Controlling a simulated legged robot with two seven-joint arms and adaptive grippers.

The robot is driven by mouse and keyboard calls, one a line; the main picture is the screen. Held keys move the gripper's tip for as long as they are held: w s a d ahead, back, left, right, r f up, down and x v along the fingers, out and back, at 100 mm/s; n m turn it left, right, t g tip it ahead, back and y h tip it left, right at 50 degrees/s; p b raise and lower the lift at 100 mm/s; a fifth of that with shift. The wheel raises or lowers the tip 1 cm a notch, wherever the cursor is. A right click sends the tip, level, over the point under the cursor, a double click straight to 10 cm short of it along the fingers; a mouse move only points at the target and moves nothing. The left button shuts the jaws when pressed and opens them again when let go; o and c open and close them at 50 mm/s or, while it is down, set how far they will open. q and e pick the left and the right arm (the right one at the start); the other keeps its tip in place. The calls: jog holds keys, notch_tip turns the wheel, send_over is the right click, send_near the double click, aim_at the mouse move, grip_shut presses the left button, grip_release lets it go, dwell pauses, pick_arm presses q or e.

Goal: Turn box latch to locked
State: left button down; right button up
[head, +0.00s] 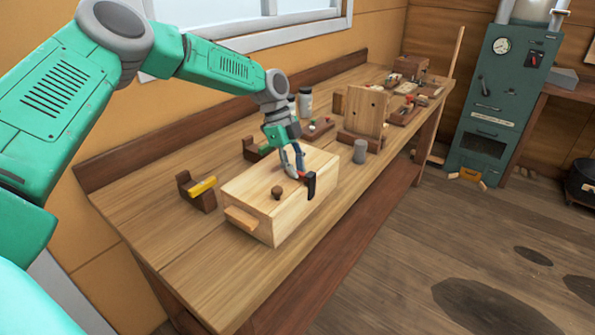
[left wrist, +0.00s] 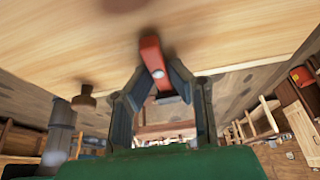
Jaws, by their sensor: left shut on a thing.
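A pale wooden box (head: 262,187) sits on the workbench, with a dark knob (head: 276,192) on its lid. The box latch is a red lever (left wrist: 151,52) with a dark piece (head: 311,187) hanging over the box's right edge. My left gripper (head: 298,174) reaches down over the lid and is shut on the red lever. In the left wrist view its two fingers (left wrist: 158,84) close on either side of the lever. In the head view the fingers partly cover the latch. My right gripper is not in view.
The workbench (head: 175,250) holds a dark block with a yellow bar (head: 203,188) left of the box. An upright wooden board (head: 365,112) and a grey cylinder (head: 360,151) stand beyond it. A teal cabinet (head: 500,95) stands at the back right. Bare bench lies in front of the box.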

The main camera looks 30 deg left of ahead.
pick_arm(q)
jog(key=shift+s+a+f+m, duration=0.1)
jog(key=shift+a+f+m, duration=0.1)
jog(key=shift+m, duration=0.2)
jog(key=c, duration=1.8)
grip_release()
jog(key=shift+r, duration=0.1)
jog(key=shift+a+r, duration=0.2)
jog(key=shift+r, duration=0.1)
jog(key=v, duration=1.1)
jog(key=shift+w, duration=0.3)
